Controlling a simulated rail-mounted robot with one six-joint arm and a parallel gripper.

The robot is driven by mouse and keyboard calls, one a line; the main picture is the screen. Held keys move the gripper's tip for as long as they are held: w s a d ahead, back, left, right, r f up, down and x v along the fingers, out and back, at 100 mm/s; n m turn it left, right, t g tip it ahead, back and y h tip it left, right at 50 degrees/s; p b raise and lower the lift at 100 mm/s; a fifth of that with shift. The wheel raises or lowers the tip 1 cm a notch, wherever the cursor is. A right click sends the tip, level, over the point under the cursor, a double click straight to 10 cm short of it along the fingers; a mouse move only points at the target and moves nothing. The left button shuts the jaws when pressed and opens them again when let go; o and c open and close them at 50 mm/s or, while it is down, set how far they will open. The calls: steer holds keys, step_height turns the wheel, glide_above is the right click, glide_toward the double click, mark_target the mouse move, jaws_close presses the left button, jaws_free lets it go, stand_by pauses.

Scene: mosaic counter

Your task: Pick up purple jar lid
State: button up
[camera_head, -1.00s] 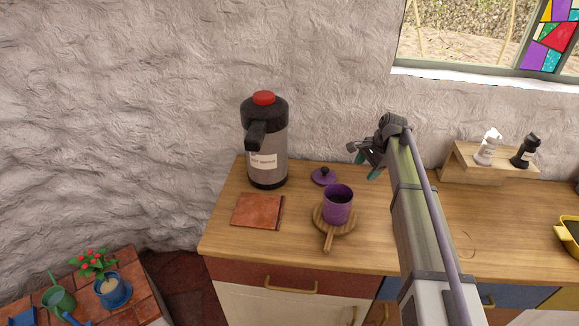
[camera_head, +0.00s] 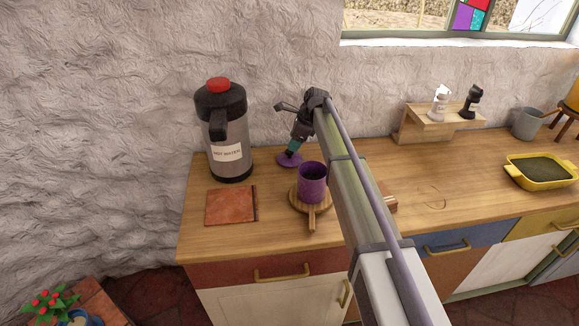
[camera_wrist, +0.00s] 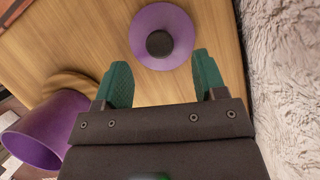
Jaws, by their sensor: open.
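The purple jar lid (camera_head: 289,160) lies on the wooden counter behind the purple jar (camera_head: 312,184). In the wrist view the lid (camera_wrist: 161,37) shows as a purple disc with a dark round knob, just beyond my open fingertips. My gripper (camera_head: 293,148) points down over the lid in the head view and hides part of it, knob included. In the wrist view my gripper (camera_wrist: 163,72) has its two green fingers apart with nothing between them. I cannot tell whether a finger touches the lid. The jar (camera_wrist: 42,132) stands at the lower left in the wrist view.
The jar stands on a round wooden board (camera_head: 311,216) with a handle. A hot water dispenser (camera_head: 226,135) stands left of the lid. A reddish tile (camera_head: 231,205) lies at the front left. The rough wall (camera_wrist: 287,75) is close beside my gripper.

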mark_target(288, 151)
steer(key=shift+a+f, duration=0.25)
steer(key=shift+f, duration=0.2)
steer(key=b+x, duration=0.4)
steer(key=shift+f, duration=0.4)
steer(key=shift+a+f+b, duration=0.15)
steer(key=shift+f+b, duration=0.05)
steer(key=shift+b, duration=0.2)
steer(key=shift+s+r, duration=0.1)
steer(key=shift+r, duration=0.15)
steer(key=c, duration=1)
